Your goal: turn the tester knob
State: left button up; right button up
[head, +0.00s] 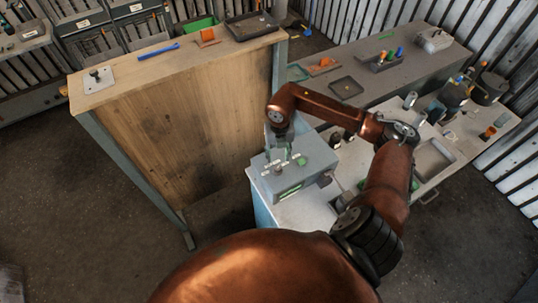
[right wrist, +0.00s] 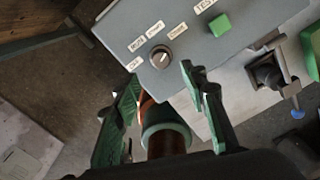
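The tester is a grey box (head: 310,176) on the light bench top in the head view. Its round knob (right wrist: 159,56), with a pale pointer mark, sits near the panel's edge in the right wrist view, with small white labels around it. A green button (right wrist: 220,25) is to its right. My right gripper (right wrist: 160,73) is open, with its green fingers apart and the knob seen between and just beyond the fingertips. No contact with the knob shows. In the head view the right gripper (head: 279,150) hangs over the tester. My left gripper is not in view.
A wooden-topped bench (head: 185,55) stands at the left with a blue tool and a black tray. A grey bench (head: 385,90) behind holds small parts and trays. A black clamp-like fixture (right wrist: 272,72) stands beside the tester. Several items crowd the right bench.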

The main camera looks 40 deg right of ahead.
aim_at(278, 167)
jog(key=shift+w+f, duration=0.1)
jog(key=shift+f, duration=0.2)
notch_tip(278, 167, down, 6)
jog(key=shift+r+p, duration=0.1)
jog(key=shift+p, duration=0.9)
jog(key=shift+s+f, duration=0.2)
jog(key=shift+f, duration=0.4)
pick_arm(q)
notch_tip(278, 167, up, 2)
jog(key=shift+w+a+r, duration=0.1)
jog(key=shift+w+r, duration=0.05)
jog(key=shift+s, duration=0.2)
pick_arm(e)
grip_shut()
